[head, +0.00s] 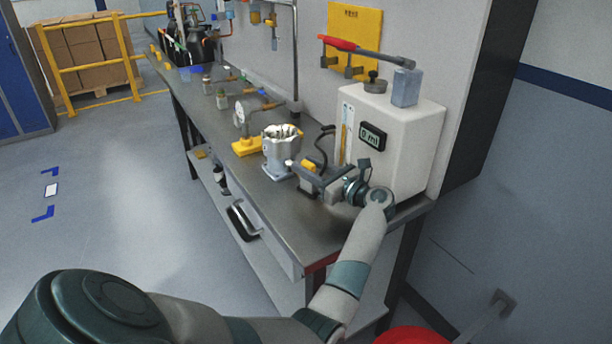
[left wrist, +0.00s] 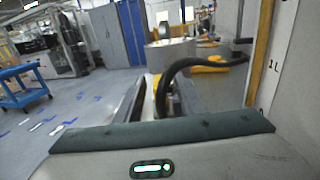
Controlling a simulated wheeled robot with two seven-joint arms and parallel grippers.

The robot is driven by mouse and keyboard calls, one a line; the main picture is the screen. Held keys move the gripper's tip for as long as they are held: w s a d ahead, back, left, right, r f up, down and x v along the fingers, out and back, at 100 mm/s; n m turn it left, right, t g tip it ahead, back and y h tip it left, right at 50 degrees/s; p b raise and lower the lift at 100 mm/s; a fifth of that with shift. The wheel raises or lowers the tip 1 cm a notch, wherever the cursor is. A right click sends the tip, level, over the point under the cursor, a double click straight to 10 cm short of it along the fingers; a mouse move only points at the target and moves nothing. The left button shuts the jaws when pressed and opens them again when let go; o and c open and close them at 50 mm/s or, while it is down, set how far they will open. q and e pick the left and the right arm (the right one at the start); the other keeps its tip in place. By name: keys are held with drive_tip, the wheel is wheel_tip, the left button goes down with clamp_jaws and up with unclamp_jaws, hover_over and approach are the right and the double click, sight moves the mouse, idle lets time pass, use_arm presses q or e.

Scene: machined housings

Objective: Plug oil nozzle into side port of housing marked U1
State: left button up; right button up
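The silver machined housing (head: 281,158) stands upright on the bench, open at the top; it also shows ahead in the left wrist view (left wrist: 170,54). I cannot read a U1 mark on it. My left gripper (head: 310,177) is just right of the housing, shut on the oil nozzle (head: 308,164), which has a yellow part. The nozzle's pale end points at the housing's side; I cannot tell whether it touches. In the left wrist view a black hose (left wrist: 172,75) bends down to the nozzle between the fingers. The side port is hidden. My right gripper is not in view.
A white oil dispenser (head: 400,145) reading 0 ml stands close behind my left gripper. A yellow-based gauge (head: 246,146) stands beyond the housing. Small bottles and tools line the bench's back.

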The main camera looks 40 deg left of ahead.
use_arm(q)
drive_tip(key=shift+d, duration=0.1)
idle(0.3)
clamp_jaws()
drive_tip(key=shift+r, duration=0.1)
